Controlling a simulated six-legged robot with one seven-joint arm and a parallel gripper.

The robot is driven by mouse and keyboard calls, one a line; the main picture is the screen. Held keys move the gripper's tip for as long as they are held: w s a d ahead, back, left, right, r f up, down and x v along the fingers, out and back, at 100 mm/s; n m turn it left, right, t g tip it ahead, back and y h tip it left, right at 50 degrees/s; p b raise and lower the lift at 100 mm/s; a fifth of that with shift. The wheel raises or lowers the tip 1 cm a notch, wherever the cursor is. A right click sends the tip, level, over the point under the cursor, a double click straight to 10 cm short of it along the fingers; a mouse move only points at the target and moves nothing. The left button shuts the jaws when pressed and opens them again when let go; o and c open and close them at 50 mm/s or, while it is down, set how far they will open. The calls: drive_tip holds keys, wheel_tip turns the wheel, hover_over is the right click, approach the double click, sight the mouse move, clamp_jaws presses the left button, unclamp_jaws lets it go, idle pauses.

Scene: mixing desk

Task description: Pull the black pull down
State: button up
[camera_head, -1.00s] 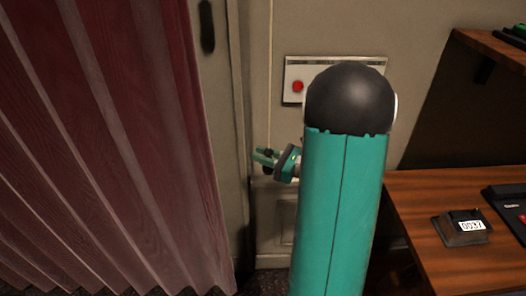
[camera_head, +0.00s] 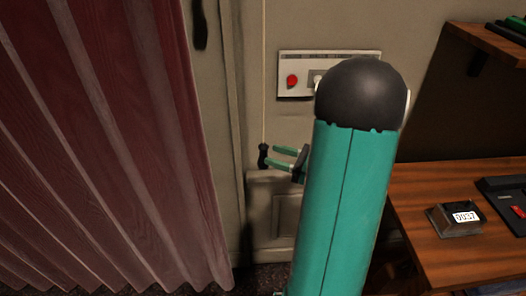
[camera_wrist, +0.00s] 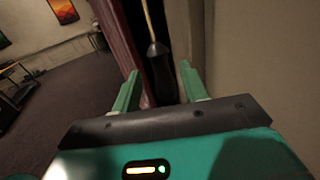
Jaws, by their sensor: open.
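The black pull (camera_head: 263,156) hangs upright on a thin light cord (camera_head: 263,80) in front of the wall, left of my arm in the head view. My gripper (camera_head: 274,156) is open, its green fingers pointing left toward the pull, with the tips right beside it. In the wrist view the pull (camera_wrist: 158,72) shows beyond and between the two spread fingers of my gripper (camera_wrist: 158,85). Its lower part is dark against a dark background. I cannot tell whether a finger touches it.
A red pleated curtain (camera_head: 90,150) fills the left. A wall panel with a red button (camera_head: 292,81) is above my gripper. A wooden desk (camera_head: 400,205) with a small box reading 0037 (camera_head: 455,220) stands at the right. A wall moulding (camera_head: 270,220) lies below.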

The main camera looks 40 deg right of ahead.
drive_tip(key=v, duration=0.7)
drive_tip(key=shift+s, duration=0.2)
drive_tip(key=a+r+n+g+y, duration=0.1)
drive_tip(key=a+r+n+g, duration=0.2)
drive_tip(key=a+n+g, duration=1.5)
drive_tip(key=s+a+r+n+t+h, duration=0.3)
drive_tip(key=a+r+n+t+h, duration=0.3)
drive_tip(key=a+n+h, duration=0.3)
drive_tip(key=shift+s+a+n+t+h, duration=0.4)
drive_tip(key=shift+a+n+t, duration=0.4)
drive_tip(key=shift+n, duration=0.8)
drive_tip(key=shift+d+r, duration=0.15)
